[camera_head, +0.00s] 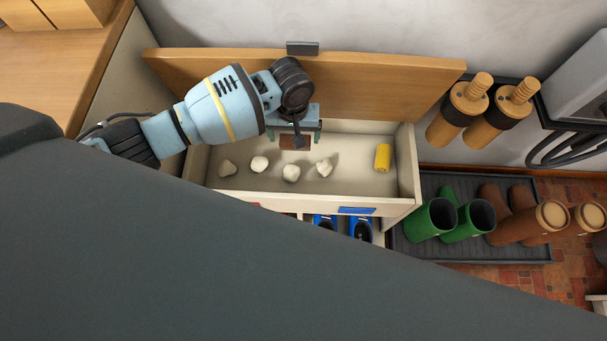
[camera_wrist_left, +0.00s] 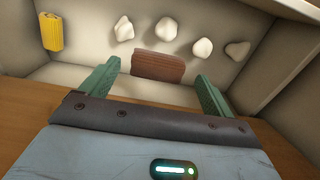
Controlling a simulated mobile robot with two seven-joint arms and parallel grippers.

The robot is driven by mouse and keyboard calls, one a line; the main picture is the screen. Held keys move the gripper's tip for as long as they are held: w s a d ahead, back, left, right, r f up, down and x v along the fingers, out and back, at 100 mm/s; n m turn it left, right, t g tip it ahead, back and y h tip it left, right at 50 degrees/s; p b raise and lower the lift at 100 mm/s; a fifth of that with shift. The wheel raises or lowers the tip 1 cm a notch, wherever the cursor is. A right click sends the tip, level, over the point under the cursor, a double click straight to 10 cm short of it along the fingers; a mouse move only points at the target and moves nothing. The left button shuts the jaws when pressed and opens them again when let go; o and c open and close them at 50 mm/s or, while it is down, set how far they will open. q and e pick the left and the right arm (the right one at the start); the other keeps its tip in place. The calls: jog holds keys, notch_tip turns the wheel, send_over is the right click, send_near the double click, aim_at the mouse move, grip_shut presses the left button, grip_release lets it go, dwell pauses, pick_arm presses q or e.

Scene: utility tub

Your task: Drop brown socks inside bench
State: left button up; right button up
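The bench (camera_head: 403,201) stands with its wooden lid (camera_head: 400,87) raised and its pale inner compartment open. The brown socks (camera_head: 296,142) show as a brown folded bundle at the back of the compartment, below my left gripper (camera_head: 294,132). In the left wrist view the brown socks (camera_wrist_left: 158,67) lie inside the compartment, ahead of and between the two green fingers of my left gripper (camera_wrist_left: 157,84). The fingers are wide apart, with nothing between their tips that I can see held. My right gripper is not in view.
Several white crumpled lumps (camera_head: 291,173) and a yellow rolled item (camera_head: 382,157) lie inside the bench. Green boots (camera_head: 432,219) and brown boots (camera_head: 520,226) stand on a dark tray (camera_head: 525,251) to the right. My own dark body hides the lower left.

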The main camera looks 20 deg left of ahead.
pick_arm(q)
jog(key=shift+o, duration=0.9)
notch_tip(320, 180, up, 8)
jog(key=p, duration=0.2)
jog(key=shift+p, duration=0.3)
jog(key=shift+f, duration=0.15)
